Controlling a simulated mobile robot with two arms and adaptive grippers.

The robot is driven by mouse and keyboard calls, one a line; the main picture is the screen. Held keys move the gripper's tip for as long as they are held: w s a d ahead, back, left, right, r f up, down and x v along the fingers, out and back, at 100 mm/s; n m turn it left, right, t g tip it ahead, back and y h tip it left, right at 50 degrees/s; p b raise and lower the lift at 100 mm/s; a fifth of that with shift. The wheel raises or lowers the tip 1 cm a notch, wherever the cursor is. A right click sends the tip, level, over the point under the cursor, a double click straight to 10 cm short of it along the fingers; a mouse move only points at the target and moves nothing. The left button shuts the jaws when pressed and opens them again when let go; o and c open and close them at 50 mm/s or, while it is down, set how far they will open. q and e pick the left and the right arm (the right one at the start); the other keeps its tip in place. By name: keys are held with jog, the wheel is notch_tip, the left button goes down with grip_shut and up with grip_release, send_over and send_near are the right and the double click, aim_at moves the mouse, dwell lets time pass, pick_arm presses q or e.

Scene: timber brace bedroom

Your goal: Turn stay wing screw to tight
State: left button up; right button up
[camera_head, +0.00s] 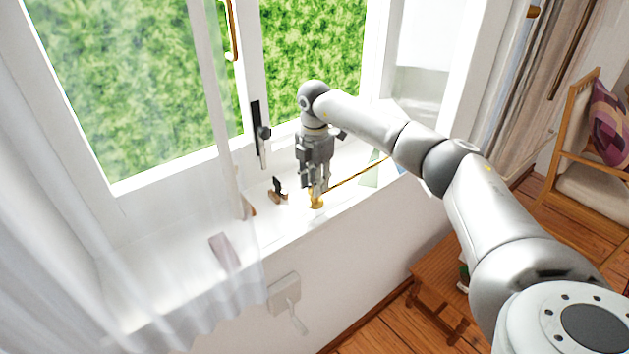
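The brass stay wing screw (316,203) stands on the white window sill, at the left end of a thin brass stay bar (358,174) that slants up to the right. My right gripper (318,187) points down with its fingertips at the top of the brass piece. The fingers hide part of the screw, and I cannot tell whether they are closed on it. My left gripper is not in view.
A small dark and brown object (277,190) lies on the sill left of my gripper. A pinkish block (224,252) is behind the sheer curtain (175,290). A wooden stool (440,275) and a chair (575,160) stand to the right.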

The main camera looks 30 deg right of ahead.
notch_tip(320, 180, up, 12)
dwell(0.6)
dwell(0.5)
